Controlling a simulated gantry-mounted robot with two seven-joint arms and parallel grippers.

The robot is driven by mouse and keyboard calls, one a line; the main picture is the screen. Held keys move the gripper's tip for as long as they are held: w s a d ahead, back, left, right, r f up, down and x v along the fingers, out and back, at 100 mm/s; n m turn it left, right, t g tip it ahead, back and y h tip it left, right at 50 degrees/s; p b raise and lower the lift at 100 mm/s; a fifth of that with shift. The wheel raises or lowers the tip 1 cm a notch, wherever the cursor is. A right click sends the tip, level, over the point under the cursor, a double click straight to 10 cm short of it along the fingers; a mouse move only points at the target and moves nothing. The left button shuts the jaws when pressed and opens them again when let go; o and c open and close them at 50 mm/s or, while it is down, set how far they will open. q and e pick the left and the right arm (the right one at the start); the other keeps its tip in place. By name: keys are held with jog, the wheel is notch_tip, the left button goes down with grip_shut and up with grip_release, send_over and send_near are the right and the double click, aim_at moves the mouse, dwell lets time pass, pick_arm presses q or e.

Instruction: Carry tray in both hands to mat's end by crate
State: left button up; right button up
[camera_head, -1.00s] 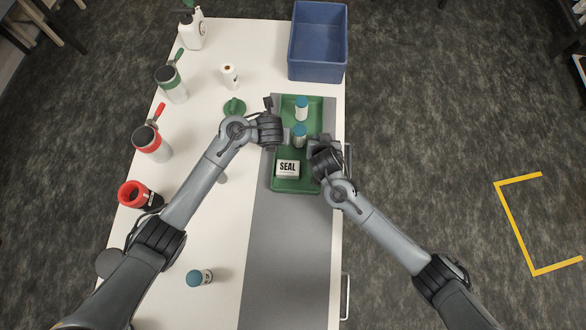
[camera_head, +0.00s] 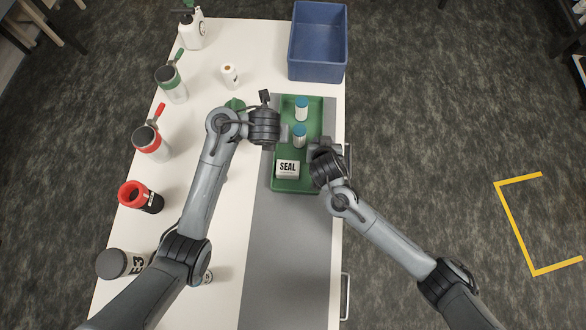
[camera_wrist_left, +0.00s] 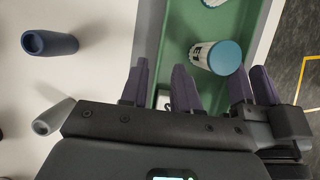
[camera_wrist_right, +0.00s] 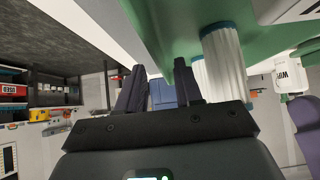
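The green tray (camera_head: 312,118) lies at the far end of the grey mat (camera_head: 290,250), close to the blue crate (camera_head: 318,77). It holds two blue-capped jars (camera_head: 301,109) (camera_head: 299,136), both upright, and a white box marked SEAL (camera_head: 287,169). My left gripper (camera_wrist_left: 160,85) is at the tray's left side, its fingers apart around the line of the tray's edge. My right gripper (camera_wrist_right: 158,85) is by the right side, its fingers also apart. Its fingers show across the tray in the left wrist view. I cannot tell whether either gripper touches the rim.
A small white bottle (camera_head: 229,76) stands left of the tray. The mat's near part is clear.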

jog(key=v, duration=0.9)
